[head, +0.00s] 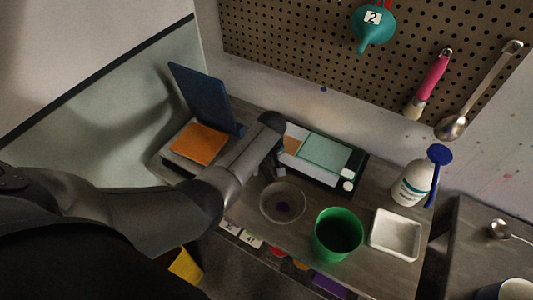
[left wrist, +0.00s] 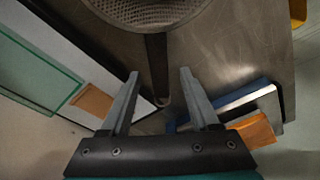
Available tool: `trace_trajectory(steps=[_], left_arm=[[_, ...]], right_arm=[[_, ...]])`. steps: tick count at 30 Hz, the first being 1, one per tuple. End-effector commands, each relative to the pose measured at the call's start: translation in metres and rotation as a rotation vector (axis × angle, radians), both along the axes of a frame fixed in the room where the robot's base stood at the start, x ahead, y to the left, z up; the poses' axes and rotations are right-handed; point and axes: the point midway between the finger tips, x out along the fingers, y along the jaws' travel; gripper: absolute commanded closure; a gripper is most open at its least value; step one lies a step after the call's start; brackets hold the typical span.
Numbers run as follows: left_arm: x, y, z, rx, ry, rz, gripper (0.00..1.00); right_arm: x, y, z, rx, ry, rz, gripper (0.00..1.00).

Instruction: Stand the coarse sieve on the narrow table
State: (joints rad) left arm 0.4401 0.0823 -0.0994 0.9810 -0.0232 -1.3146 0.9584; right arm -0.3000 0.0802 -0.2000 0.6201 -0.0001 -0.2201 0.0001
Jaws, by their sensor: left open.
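The coarse sieve, a round mesh bowl (head: 283,203), rests on the wooden table (head: 270,233) in the head view. In the left wrist view its mesh (left wrist: 150,12) is at the top and its dark handle (left wrist: 157,60) points down toward my gripper. My left gripper (head: 279,168) is open, with its fingertips (left wrist: 160,78) on either side of the handle's line; I cannot tell whether they touch it. My arm hides the handle in the head view. Another table (head: 462,240) is at the right; I cannot tell which one is called narrow.
A green cup (head: 337,234), a white square dish (head: 396,233) and a white bottle (head: 412,184) stand right of the sieve. A framed board (head: 325,155) lies behind it. An orange block (head: 199,143) and blue panel (head: 205,97) are at the left. Tools hang on the pegboard (head: 290,40).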

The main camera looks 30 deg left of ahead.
Motion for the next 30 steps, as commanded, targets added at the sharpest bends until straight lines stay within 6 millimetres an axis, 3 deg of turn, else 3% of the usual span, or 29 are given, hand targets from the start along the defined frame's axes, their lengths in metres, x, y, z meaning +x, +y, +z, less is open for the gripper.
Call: trace_trajectory(steps=[21, 30], left_arm=[[-0.012, -0.016, 0.117, -0.002, -0.004, 0.000, 0.38], [-0.015, -0.019, 0.144, -0.001, -0.002, 0.001, 0.38]], right_arm=[[0.000, 0.000, 0.029, 0.001, 0.000, 0.000, 0.50], [0.000, 0.001, 0.031, 0.001, 0.000, 0.000, 0.50]])
